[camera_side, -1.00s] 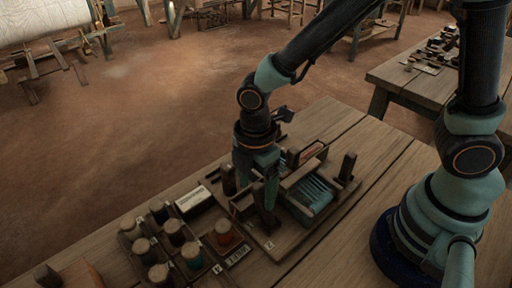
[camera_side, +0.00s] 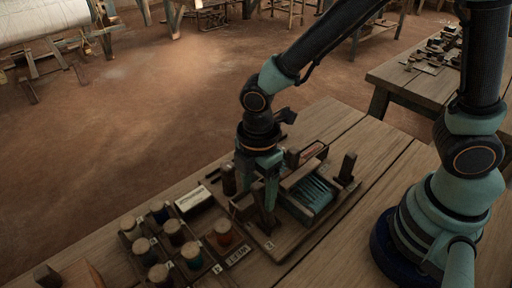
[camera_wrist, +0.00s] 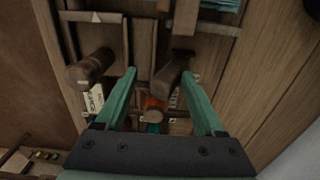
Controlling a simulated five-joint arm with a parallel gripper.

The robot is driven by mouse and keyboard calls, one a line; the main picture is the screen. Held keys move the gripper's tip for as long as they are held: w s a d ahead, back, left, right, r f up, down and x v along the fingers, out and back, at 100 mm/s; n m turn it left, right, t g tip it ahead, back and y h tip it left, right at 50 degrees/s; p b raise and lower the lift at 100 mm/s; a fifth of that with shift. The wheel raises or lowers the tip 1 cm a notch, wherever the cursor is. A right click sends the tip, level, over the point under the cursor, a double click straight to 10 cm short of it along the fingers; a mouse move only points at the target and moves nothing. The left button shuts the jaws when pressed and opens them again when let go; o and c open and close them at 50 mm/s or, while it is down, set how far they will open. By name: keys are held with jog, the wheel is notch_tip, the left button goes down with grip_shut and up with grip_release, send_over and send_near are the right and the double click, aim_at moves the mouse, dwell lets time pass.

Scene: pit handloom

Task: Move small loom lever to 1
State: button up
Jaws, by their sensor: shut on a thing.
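In the wrist view the dark lever (camera_wrist: 172,74) lies between my finger tips, close against the right finger. My gripper (camera_side: 258,178) points down over the loom's left end. The fingers and wrist partly hide the lever's upper part and the loom frame.
Upright posts rise beside my fingers (camera_side: 228,178) and at the loom's right (camera_side: 347,166). Bare table lies right of the loom.

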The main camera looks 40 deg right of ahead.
jog(key=shift+r, duration=3.3)
jog(key=d+r+m+t, duration=0.2)
jog(key=d+r+m, duration=0.3)
jog(key=d+m, duration=0.4)
jog(key=d+r+m+t, duration=0.3)
jog(key=d+r+m, duration=0.2)
jog(key=d+m, duration=0.4)
jog(key=shift+w+r+t, duration=0.2)
jog(key=shift+r+t, duration=0.1)
jog(key=shift+r, duration=0.1)
